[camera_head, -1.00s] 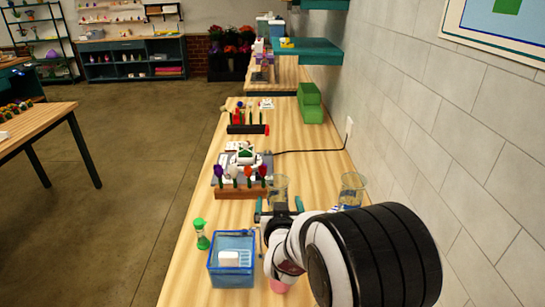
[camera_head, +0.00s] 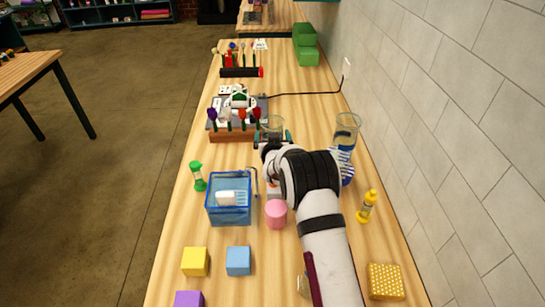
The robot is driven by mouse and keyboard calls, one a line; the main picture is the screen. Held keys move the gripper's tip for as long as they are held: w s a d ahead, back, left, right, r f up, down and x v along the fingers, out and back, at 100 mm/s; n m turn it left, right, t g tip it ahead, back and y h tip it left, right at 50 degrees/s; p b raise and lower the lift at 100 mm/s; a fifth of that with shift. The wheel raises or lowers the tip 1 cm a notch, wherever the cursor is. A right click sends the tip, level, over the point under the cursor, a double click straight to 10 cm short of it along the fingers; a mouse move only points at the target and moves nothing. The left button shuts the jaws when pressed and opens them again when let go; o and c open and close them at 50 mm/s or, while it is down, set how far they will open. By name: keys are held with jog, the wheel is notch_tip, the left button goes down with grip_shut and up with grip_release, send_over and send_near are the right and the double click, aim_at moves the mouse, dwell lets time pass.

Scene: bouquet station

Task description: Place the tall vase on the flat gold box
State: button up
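A clear glass vessel (camera_head: 272,123) stands on the bench just beyond my gripper, its lower part hidden. A taller clear glass vase (camera_head: 346,127) with blue in its lower part stands to the right, near the wall. The gold box with a pale dotted pattern (camera_head: 385,281) lies at the bottom right of the bench with nothing on it.
A blue bin (camera_head: 229,215) with a white item, a pink cylinder (camera_head: 276,212) and a green timer (camera_head: 198,177) stand left of my arm. A yellow bottle (camera_head: 367,206) stands right of it. Yellow (camera_head: 195,262) and blue cubes (camera_head: 238,260) sit in front. A flower rack (camera_head: 232,137) is beyond.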

grip_shut()
dwell(0.5)
